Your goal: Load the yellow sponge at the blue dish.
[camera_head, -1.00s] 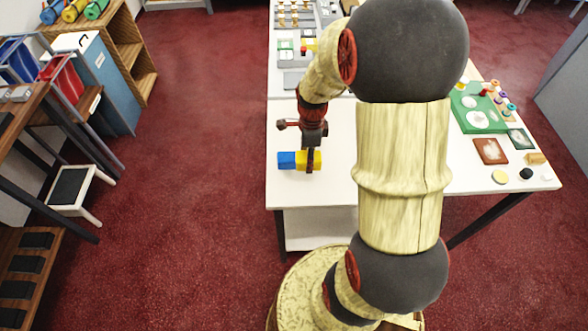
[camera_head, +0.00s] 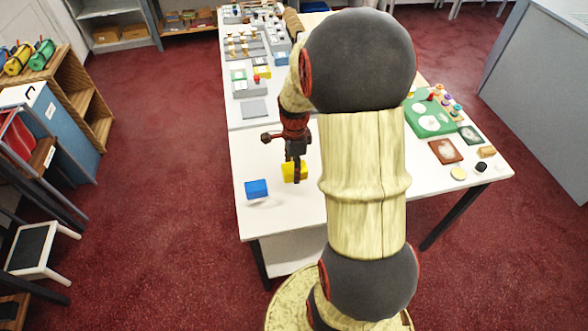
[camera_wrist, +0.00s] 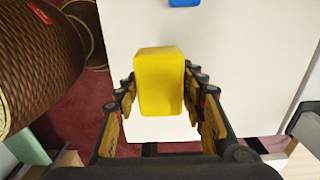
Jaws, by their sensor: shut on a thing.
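The yellow sponge (camera_head: 292,173) is a small block between the fingers of my gripper (camera_head: 297,172), near the front left of the white counter. In the wrist view the yellow sponge (camera_wrist: 158,82) stands between both fingers of my gripper (camera_wrist: 160,100), which are shut on it.
A grey flat square (camera_head: 253,109) and trays of small items lie farther back on the counter (camera_head: 262,145). A green board (camera_head: 430,119) with white rounds and pegs is at the right, beside a brown tile (camera_head: 447,151) and small pieces. The counter's front left is mostly clear.

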